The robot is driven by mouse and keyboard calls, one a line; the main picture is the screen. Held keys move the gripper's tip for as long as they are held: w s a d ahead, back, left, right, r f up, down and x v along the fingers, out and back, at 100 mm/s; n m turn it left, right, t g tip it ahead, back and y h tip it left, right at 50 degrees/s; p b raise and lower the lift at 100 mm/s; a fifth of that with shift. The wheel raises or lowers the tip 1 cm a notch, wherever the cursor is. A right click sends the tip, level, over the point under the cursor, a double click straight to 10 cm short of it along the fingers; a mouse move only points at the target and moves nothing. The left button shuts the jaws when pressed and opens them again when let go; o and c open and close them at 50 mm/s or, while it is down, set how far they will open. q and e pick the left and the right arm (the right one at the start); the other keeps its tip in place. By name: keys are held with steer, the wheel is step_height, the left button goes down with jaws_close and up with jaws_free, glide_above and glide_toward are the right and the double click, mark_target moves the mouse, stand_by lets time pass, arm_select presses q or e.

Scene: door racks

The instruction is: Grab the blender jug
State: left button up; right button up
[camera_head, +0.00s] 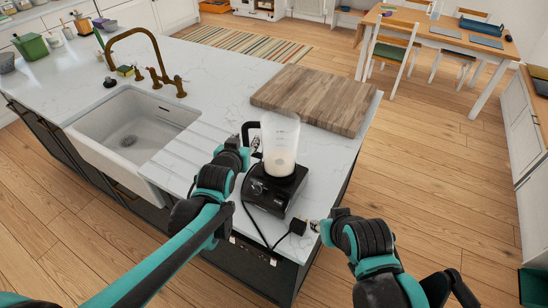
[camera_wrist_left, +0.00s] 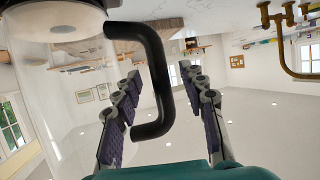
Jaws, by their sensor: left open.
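My left gripper (camera_head: 250,150) is at the handle. In the left wrist view the handle (camera_wrist_left: 155,75) comes down between the two open, purple-padded fingers of the left gripper (camera_wrist_left: 161,72), with a gap to the right finger. The jug shows at the upper left there. My right gripper (camera_head: 314,226) is low by the counter edge, right of the base; its fingers are too small to read.
A wooden board (camera_head: 315,98) lies on the counter behind the jug. A white sink (camera_head: 135,130) with a brass tap (camera_head: 150,55) is to the left. A black cord and plug (camera_head: 298,227) lie by the base near the counter edge.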

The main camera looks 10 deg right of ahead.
arm_select(q)
steer(key=shift+w+d+f, duration=0.1)
steer(key=shift+w+f, duration=0.15)
steer(key=shift+w, duration=0.35)
steer(key=shift+s+r, duration=0.1)
jaws_close()
steer(key=shift+r, duration=0.15)
